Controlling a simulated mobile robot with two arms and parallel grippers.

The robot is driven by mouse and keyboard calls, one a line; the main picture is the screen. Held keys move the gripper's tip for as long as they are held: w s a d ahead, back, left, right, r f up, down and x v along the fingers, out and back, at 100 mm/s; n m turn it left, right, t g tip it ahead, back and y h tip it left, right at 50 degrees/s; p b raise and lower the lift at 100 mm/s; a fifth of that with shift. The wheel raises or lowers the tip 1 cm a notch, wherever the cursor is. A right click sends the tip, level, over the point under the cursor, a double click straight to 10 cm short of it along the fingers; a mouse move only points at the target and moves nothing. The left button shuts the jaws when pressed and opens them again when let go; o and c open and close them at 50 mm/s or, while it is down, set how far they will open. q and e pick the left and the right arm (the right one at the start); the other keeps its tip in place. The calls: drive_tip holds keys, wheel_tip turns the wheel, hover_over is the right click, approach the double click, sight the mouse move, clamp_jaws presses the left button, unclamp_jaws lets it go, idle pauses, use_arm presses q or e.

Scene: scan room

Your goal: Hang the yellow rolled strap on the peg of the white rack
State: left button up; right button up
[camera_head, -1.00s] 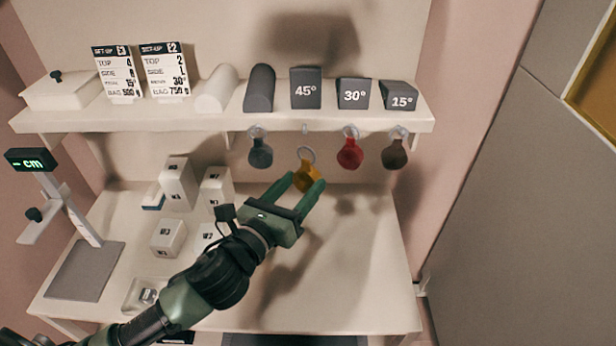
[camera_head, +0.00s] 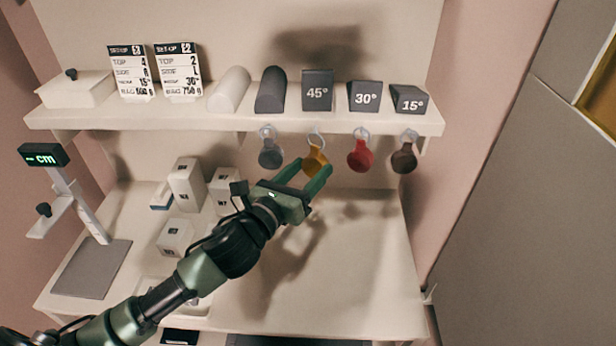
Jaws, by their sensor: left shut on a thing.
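The yellow rolled strap (camera_head: 314,160) is between the fingers of my left gripper (camera_head: 314,168), which is shut on it. Its pale ring (camera_head: 317,139) points up and overlaps the peg under the front edge of the white rack (camera_head: 190,122). I cannot tell whether the ring is around the peg or only in front of it. A grey strap (camera_head: 270,153) hangs to its left, and a red strap (camera_head: 360,156) and a brown strap (camera_head: 404,158) hang to its right. My right gripper is not in view.
On the rack stand dark wedges marked 45° (camera_head: 317,92), 30° (camera_head: 364,97) and 15° (camera_head: 409,101), two rolls, two sign cards and a white box (camera_head: 75,90). Small white boxes (camera_head: 186,184) and a cm display stand (camera_head: 44,156) are below left. The tabletop's right side is clear.

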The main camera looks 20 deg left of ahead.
sight(303, 169)
use_arm(q)
drive_tip(key=shift+w+a+f+b, duration=0.15)
drive_tip(key=shift+w+a, duration=0.1)
drive_tip(key=shift+w, duration=0.5)
drive_tip(key=shift+w+a+r+b, duration=0.1)
drive_tip(key=shift+w+a+b, duration=0.1)
drive_tip(key=shift+w, duration=0.55)
drive_tip(key=shift+w+a+f, duration=0.15)
drive_tip(key=shift+w+f, duration=0.4)
drive_tip(key=shift+w, duration=0.05)
drive_tip(key=o, duration=1.5)
drive_tip(key=shift+c, duration=0.2)
